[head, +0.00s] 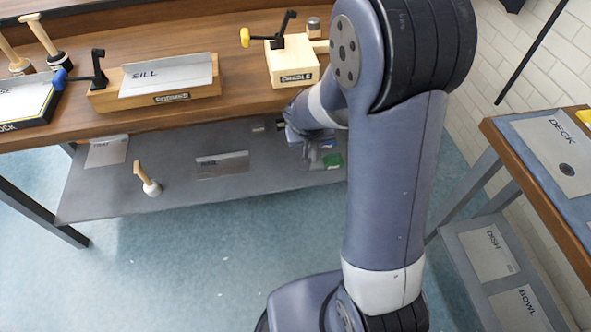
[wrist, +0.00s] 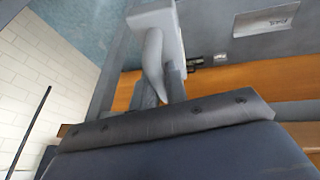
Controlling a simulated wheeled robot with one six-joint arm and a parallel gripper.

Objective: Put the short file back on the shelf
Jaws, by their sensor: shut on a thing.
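My gripper (head: 308,137) is low at the right end of the grey lower shelf (head: 100,197), under the front edge of the workbench. It is partly hidden by my own arm in the head view. In the wrist view my gripper (wrist: 163,88) is shut on a slim thing, taken as the short file, whose outline I cannot clearly make out. The lower shelf also shows in the wrist view (wrist: 215,30), with a label plate on it. I cannot tell whether the held thing touches the shelf.
The wooden workbench (head: 240,45) above holds clamped blocks. A side table (head: 560,190) with a shelf below stands at right.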

